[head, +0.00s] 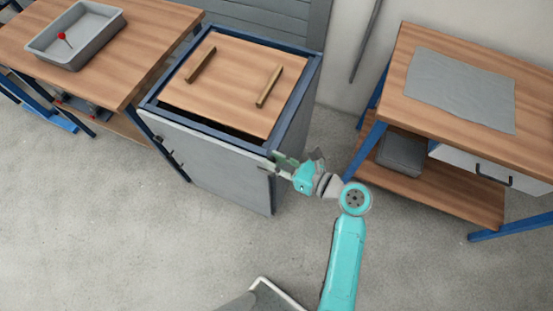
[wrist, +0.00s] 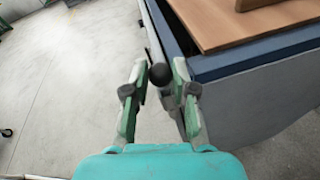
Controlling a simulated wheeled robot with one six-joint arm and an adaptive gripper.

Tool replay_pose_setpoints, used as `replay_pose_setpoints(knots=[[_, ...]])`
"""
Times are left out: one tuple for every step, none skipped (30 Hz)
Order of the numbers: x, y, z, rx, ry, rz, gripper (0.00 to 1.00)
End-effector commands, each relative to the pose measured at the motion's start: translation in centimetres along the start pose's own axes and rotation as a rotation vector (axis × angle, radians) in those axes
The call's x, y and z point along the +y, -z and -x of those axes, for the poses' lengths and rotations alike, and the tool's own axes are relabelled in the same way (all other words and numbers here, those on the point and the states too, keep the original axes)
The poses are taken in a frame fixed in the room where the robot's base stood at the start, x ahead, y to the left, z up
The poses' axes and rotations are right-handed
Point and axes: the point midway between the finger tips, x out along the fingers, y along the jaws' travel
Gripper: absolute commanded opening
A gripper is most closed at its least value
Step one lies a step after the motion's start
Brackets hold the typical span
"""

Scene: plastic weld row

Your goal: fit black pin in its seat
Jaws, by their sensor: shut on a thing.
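The black pin (wrist: 161,75) shows its round black head between the fingertips of my gripper (wrist: 156,82) in the wrist view. My gripper is shut on it, with one finger on each side of the head. The pin's shaft is not clear to see. In the head view my gripper (head: 283,162) is at the right front corner of the grey cabinet (head: 222,168), close to its front face. The pin cannot be made out there. I cannot make out the seat in either view.
A wooden panel with two bars (head: 225,95) lies in the cabinet's blue top frame. On the left bench a grey tray (head: 95,52) holds a red-headed pin (head: 64,39). The right bench (head: 540,88) bears a grey mat (head: 460,88). Open floor lies in front.

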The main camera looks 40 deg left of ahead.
Motion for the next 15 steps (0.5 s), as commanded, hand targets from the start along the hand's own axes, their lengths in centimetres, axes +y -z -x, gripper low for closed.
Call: replay_pose_setpoints(knots=[[-0.01,0.05,-0.01,0.0,0.0,0.0,0.0],[-0.01,0.07,-0.01,0.0,0.0,0.0,0.0],[-0.02,0.08,-0.02,0.0,0.0,0.0,0.0],[-0.02,0.09,-0.02,0.0,0.0,0.0,0.0],[-0.02,0.09,-0.02,0.0,0.0,0.0,0.0],[-0.02,0.09,-0.02,0.0,0.0,0.0,0.0],[-0.02,0.09,-0.02,0.0,0.0,0.0,0.0],[-0.02,0.09,-0.02,0.0,0.0,0.0,0.0],[-0.02,0.09,-0.02,0.0,0.0,0.0,0.0],[-0.01,0.09,-0.02,0.0,0.0,0.0,0.0],[-0.01,0.09,-0.02,0.0,0.0,0.0,0.34],[-0.02,0.08,-0.02,0.0,0.0,0.0,0.43],[-0.01,0.08,-0.02,0.0,0.0,0.0,0.51],[-0.01,0.08,-0.02,0.0,0.0,0.0,0.55],[-0.01,0.08,-0.02,0.0,0.0,0.0,0.55]])
